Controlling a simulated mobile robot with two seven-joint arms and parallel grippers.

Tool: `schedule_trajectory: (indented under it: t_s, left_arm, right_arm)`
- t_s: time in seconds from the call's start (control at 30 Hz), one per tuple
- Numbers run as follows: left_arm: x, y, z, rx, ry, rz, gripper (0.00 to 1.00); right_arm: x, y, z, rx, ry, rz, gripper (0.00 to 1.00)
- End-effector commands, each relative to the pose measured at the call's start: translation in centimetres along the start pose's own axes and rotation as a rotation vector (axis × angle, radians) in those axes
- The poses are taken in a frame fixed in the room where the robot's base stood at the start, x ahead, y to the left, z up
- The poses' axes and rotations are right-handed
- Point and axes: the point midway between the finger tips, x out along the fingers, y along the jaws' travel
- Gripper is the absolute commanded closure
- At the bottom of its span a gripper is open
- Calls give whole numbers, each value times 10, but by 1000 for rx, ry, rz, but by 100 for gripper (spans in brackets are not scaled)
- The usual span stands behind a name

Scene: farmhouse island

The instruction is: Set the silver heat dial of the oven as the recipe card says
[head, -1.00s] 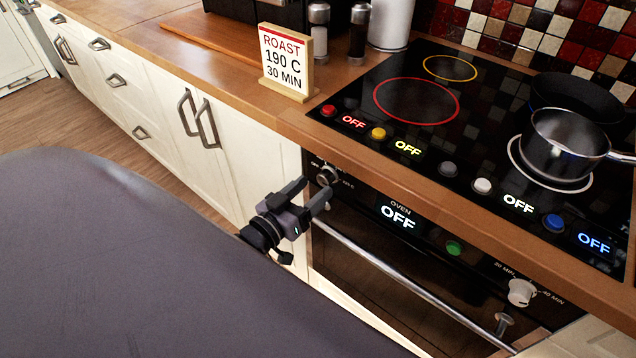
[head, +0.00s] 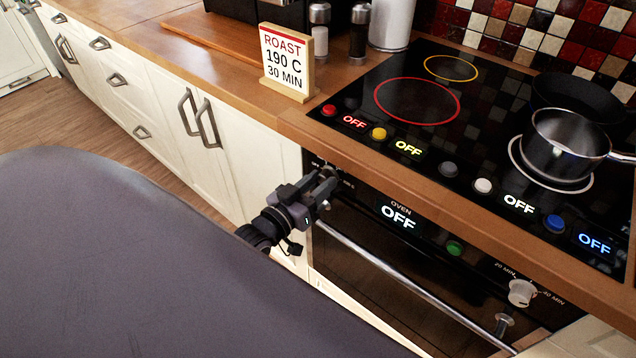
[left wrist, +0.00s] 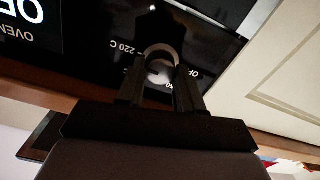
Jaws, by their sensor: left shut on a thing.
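The oven's silver heat dial (left wrist: 160,72) shows in the left wrist view between the fingers of my left gripper (left wrist: 158,88). In that view "220 C" and part of "OFF" are printed around it; the pointer is hard to read. In the head view my left gripper (head: 325,182) is shut on the dial and hides most of it. The recipe card (head: 286,58) stands on the counter and reads "ROAST 190 C 30 MIN". The oven display (head: 398,217) reads "OFF". My right gripper is not in view.
A green button (head: 454,248) and a white timer dial (head: 521,292) sit further right on the oven panel. The oven handle bar (head: 400,285) runs below the panel. The wooden counter edge (head: 420,198) overhangs it. A pot (head: 562,145) stands on the hob.

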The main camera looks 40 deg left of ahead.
Motion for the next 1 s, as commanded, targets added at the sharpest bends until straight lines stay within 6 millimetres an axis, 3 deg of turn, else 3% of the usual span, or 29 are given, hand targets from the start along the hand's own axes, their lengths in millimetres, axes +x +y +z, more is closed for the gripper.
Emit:
schedule_trajectory:
  t_s: [0.37, 1.0]
  left_arm:
    - [0, 0, -1, -157, 0, 0, 94]
    - [0, -2, 1, -732, 0, 0, 94]
  right_arm:
    - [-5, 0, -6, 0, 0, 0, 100]
    - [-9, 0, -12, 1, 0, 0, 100]
